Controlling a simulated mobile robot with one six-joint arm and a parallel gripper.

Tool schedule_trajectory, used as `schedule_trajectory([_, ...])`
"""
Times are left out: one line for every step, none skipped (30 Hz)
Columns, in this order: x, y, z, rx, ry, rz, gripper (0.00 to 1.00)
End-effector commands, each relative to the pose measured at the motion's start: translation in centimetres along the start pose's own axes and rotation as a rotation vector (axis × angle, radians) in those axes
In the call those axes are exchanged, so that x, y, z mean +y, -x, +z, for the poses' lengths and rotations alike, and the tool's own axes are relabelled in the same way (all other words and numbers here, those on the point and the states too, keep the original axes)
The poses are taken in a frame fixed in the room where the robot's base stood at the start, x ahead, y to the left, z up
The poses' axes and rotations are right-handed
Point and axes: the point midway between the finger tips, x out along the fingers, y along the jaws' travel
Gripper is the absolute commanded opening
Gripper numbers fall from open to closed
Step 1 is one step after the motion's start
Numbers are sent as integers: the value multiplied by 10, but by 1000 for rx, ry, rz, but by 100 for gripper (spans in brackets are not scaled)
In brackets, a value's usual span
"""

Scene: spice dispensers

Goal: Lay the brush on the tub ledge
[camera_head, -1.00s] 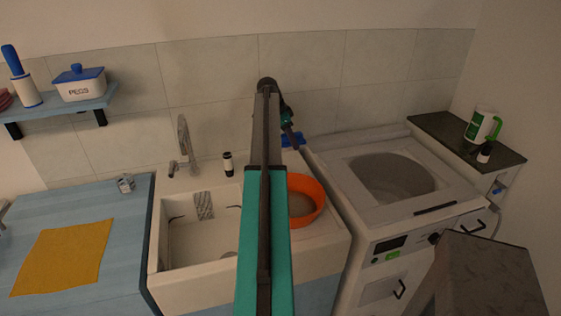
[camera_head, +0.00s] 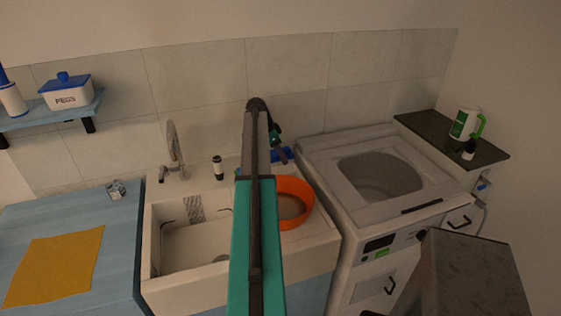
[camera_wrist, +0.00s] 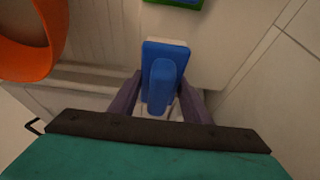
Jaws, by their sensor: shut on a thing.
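My gripper (camera_wrist: 160,98) has its two dark fingers on either side of the blue brush (camera_wrist: 166,58) and is shut on it. The brush has a pale strip along its far edge. In the head view my gripper (camera_head: 279,150) is behind the orange basin, near the tiled wall, with part of the blue brush (camera_head: 287,154) beside it. The pale tub ledge (camera_head: 310,243) is right of the sink bowl, under the orange basin (camera_head: 306,213). I cannot tell whether the brush touches the ledge.
The orange basin also shows in the wrist view (camera_wrist: 48,62), left of the brush. A green and blue item (camera_wrist: 180,2) lies beyond the brush. A white washing machine (camera_head: 330,160) stands right of the tub. The faucet (camera_head: 173,148) stands left.

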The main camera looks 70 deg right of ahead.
Motion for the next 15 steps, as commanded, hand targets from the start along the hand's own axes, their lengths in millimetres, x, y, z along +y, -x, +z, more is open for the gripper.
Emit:
schedule_trajectory([0, -2, 1, 0, 0, 1, 19])
schedule_trajectory([0, -4, 2, 0, 0, 1, 19])
schedule_trajectory([0, -8, 3, 0, 0, 0, 19])
schedule_trajectory([0, -10, 4, 0, 0, 0, 19])
schedule_trajectory([0, -14, 6, 0, 0, 1, 19])
schedule_trajectory([0, -18, 7, 0, 0, 2, 19])
schedule_trajectory([0, -20, 8, 0, 0, 2, 19])
schedule_trajectory([0, -22, 9, 0, 0, 1, 19])
schedule_trajectory([0, -25, 10, 0, 0, 0, 19])
schedule_trajectory([0, -27, 11, 0, 0, 0, 19])
schedule_trajectory([0, -29, 12, 0, 0, 0, 19])
schedule_trajectory([0, -30, 13, 0, 0, 0, 19])
schedule_trajectory([0, -31, 13, 0, 0, 0, 19])
schedule_trajectory([0, -31, 13, 0, 0, 0, 19])
schedule_trajectory([0, -31, 13, 0, 0, 0, 19])
